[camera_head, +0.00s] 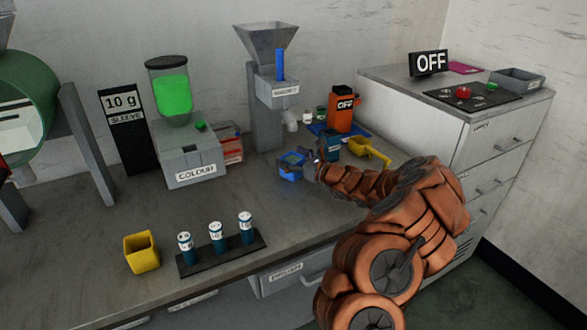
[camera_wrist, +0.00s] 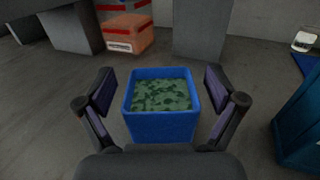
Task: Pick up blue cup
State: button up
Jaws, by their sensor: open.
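The blue cup (camera_head: 290,170) stands on the grey worktop in front of the hopper machine. In the wrist view the blue cup (camera_wrist: 160,120) is square, upright and holds dark green granules. My gripper (camera_wrist: 160,95) is open, with one finger on the left side of the cup and one on the right. Small gaps show between the fingers and the cup walls. In the head view my gripper (camera_head: 308,165) reaches the cup from the right and covers part of it.
The hopper machine (camera_head: 265,95) stands behind the cup. A teal-blue container (camera_wrist: 300,120) is close on the right. A yellow scoop (camera_head: 370,151) and an orange bottle (camera_head: 342,108) stand further right. The yellow cup (camera_head: 141,252) and a rack of vials (camera_head: 222,254) are front left.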

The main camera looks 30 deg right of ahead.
jog(key=shift+c, duration=0.4)
jog(key=c, duration=1.2)
jog(key=shift+r, duration=0.1)
jog(key=shift+r, duration=1.55)
jog(key=shift+s+a+r, duration=0.15)
jog(key=shift+s+a, duration=0.05)
jog(key=s+a+b, duration=0.1)
jog(key=s+a, duration=0.2)
jog(key=a, duration=0.1)
jog(key=s+a+r+b, duration=0.1)
jog(key=s+a+b, duration=0.1)
jog(key=s+a, duration=0.1)
jog(key=s+a+b, duration=0.1)
jog(key=s+a, duration=0.2)
jog(key=a, duration=0.2)
jog(key=shift+s+a+r, duration=0.1)
jog(key=shift+s+r, duration=0.1)
jog(key=shift+s, duration=0.05)
